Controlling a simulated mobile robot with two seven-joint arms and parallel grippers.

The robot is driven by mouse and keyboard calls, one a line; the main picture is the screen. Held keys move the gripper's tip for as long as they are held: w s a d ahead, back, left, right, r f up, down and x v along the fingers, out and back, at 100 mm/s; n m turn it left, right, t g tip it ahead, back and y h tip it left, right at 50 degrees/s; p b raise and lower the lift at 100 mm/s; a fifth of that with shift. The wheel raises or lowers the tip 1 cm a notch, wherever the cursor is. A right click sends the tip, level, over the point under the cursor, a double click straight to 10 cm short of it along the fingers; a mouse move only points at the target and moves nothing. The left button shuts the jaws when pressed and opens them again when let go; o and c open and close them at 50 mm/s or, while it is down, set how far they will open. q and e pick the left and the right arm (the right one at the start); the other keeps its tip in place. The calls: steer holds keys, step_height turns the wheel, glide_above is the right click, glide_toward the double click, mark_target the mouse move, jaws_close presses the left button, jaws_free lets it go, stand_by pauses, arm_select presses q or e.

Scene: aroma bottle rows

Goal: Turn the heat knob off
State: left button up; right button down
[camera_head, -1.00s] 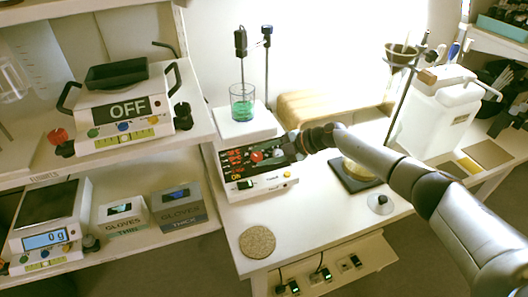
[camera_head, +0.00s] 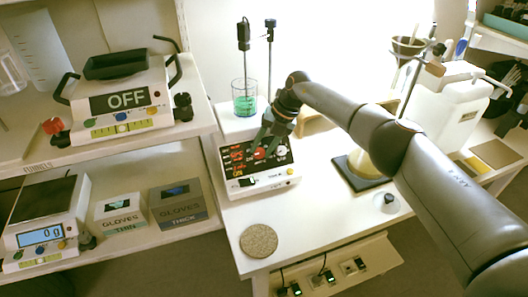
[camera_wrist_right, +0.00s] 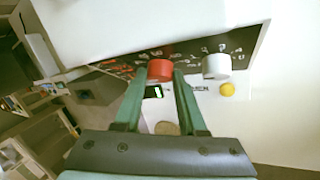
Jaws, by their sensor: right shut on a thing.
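The hotplate stirrer's black control panel (camera_head: 230,158) has red display text, a red knob (camera_head: 260,153) and a white knob. In the right wrist view the red knob (camera_wrist_right: 159,70) sits between my right gripper's green fingers, and the white knob (camera_wrist_right: 216,66) is just to its right. My right gripper (camera_head: 267,142) reaches down onto the panel from above and is shut on the red knob. The fingers partly hide the panel and the white knob in the head view. A beaker of green liquid (camera_head: 244,103) stands on the hotplate's white top (camera_head: 228,123). My left gripper is not in view.
A stand with a probe is behind the beaker. A cork mat (camera_head: 258,240) lies at the table's front left. A flask on a dark plate (camera_head: 346,178) stands right of the hotplate. A shelf with an OFF-labelled device (camera_head: 122,106) is at left.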

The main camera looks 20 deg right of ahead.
steer(key=shift+n+h+b, duration=0.3)
steer(key=shift+n+h, duration=0.1)
steer(key=shift+a, duration=0.1)
steer(key=shift+n+h, duration=0.3)
steer(key=shift+c, duration=2.4)
jaws_free()
steer(key=shift+r, duration=0.1)
steer(key=v, duration=1.2)
steer(key=shift+w+r+p, duration=0.2)
steer(key=shift+p, duration=0.15)
